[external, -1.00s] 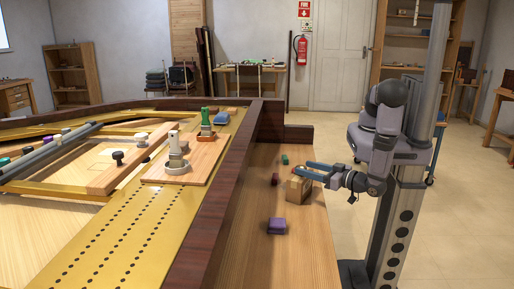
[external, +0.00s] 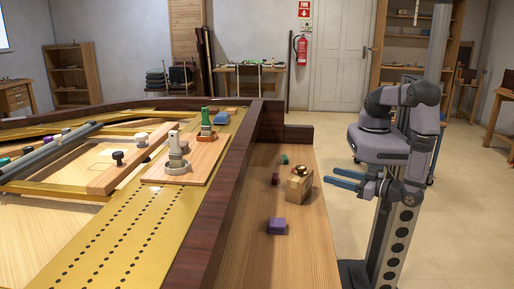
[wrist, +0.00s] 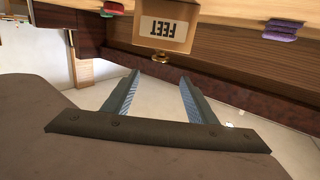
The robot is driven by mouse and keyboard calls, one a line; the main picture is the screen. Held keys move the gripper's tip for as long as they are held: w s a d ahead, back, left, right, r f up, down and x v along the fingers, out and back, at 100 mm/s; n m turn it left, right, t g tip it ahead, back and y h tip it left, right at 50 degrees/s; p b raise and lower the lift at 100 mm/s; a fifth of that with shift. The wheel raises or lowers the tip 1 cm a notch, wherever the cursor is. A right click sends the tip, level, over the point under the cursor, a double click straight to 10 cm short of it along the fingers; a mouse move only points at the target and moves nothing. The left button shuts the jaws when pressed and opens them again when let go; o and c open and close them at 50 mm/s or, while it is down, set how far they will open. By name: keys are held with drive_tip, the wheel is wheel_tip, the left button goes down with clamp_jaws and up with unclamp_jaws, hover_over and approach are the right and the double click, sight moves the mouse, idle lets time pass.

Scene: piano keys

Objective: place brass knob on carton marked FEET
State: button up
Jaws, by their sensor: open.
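The carton (external: 299,190) is a small tan box on the wooden ledge. Its label, FEET, reads upside down in the wrist view (wrist: 161,29). The brass knob (external: 301,170) rests on top of the carton; in the wrist view the knob (wrist: 161,57) shows at the carton's top edge, as that view is inverted. My gripper (external: 343,179) has blue fingers and is open and empty, to the right of the carton and clear of it. In the wrist view the two fingers (wrist: 159,78) are spread apart, pointing toward the knob.
The dark piano rim (external: 228,190) rises left of the ledge. Open floor lies to the right.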

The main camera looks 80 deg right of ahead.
drive_tip(key=w+a+n+g+y, duration=0.1)
drive_tip(key=w+a+g+y, duration=0.25)
drive_tip(key=w+y, duration=0.45)
drive_tip(key=w+a+n+g+y, duration=0.1)
drive_tip(key=w+a+g+y, duration=0.25)
drive_tip(key=w, duration=0.85)
drive_tip(key=s+d+r+n+g, duration=0.1)
drive_tip(key=s+d+r+g, duration=0.1)
drive_tip(key=s+d, duration=0.3)
drive_tip(key=s+d+r+n+g+h, duration=0.1)
drive_tip(key=s+d, duration=0.4)
drive_tip(key=d, duration=0.7)
drive_tip(key=s+d+r+n+g, duration=0.2)
drive_tip(key=s+d+r+g, duration=0.1)
drive_tip(key=d, duration=0.6)
drive_tip(key=shift+s+r+n+g+h, duration=0.25)
drive_tip(key=shift+s+n+g+h, duration=0.1)
drive_tip(key=shift+s+g, duration=0.45)
drive_tip(key=shift+s+d+r, duration=0.1)
wheel_tip(320, 180, up, 4)
drive_tip(key=p, duration=0.3)
drive_tip(key=shift+f+p, duration=0.2)
drive_tip(key=shift+p, duration=0.2)
